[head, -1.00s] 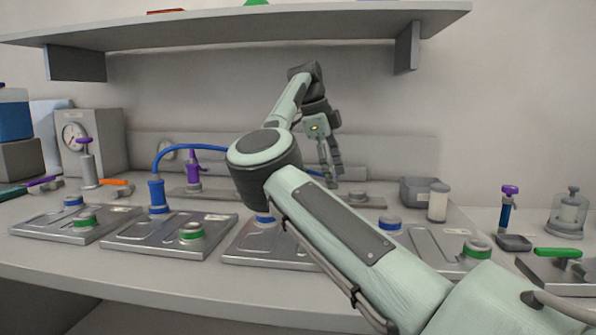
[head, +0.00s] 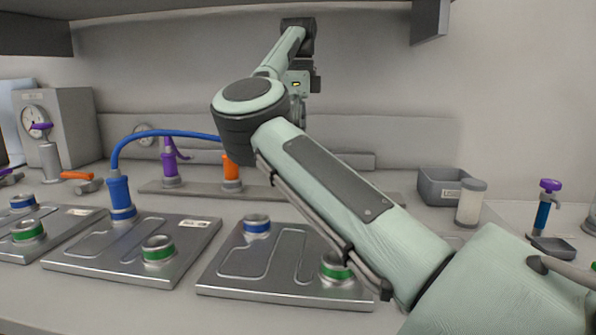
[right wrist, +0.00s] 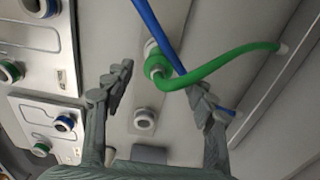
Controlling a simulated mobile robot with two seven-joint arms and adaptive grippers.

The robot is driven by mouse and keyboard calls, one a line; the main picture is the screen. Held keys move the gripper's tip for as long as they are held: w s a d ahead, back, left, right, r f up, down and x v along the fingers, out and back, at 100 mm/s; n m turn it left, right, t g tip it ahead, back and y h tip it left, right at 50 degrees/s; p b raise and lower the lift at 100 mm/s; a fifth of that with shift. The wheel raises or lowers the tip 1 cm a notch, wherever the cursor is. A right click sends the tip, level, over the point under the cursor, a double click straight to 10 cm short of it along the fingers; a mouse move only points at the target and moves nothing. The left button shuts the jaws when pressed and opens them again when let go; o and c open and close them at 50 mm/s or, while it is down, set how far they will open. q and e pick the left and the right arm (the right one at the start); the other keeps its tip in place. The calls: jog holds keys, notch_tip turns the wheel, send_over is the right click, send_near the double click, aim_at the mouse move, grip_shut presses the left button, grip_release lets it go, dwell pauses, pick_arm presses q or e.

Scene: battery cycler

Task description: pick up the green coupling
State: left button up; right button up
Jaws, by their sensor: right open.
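In the right wrist view the green coupling (right wrist: 155,62) stands on a pale back rail, with a green hose curving away from it to the right. A blue hose crosses in front of it. My right gripper (right wrist: 160,82) is open and empty, its two fingers apart on either side of the line to the coupling; the coupling shows just beyond the fingertips. I cannot tell the remaining distance. My left gripper is in neither current view.
In the head view, a blue coupling (head: 120,197) with its arched hose stands on a metal plate (head: 90,262). Purple (head: 169,165) and orange (head: 231,172) couplings stand on the back rail. Another plate (head: 225,285) carries blue and green ports. A grey bin (head: 436,188) stands right.

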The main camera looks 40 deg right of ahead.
notch_tip(320, 180, down, 4)
jog(key=shift+s+a+r, duration=0.1)
jog(key=shift+a, duration=0.05)
jog(key=shift+f, duration=0.25)
jog(key=c, duration=0.6)
pick_arm(q)
jog(key=shift+d+r, duration=0.35)
jog(key=shift+r, duration=0.2)
pick_arm(e)
grip_shut()
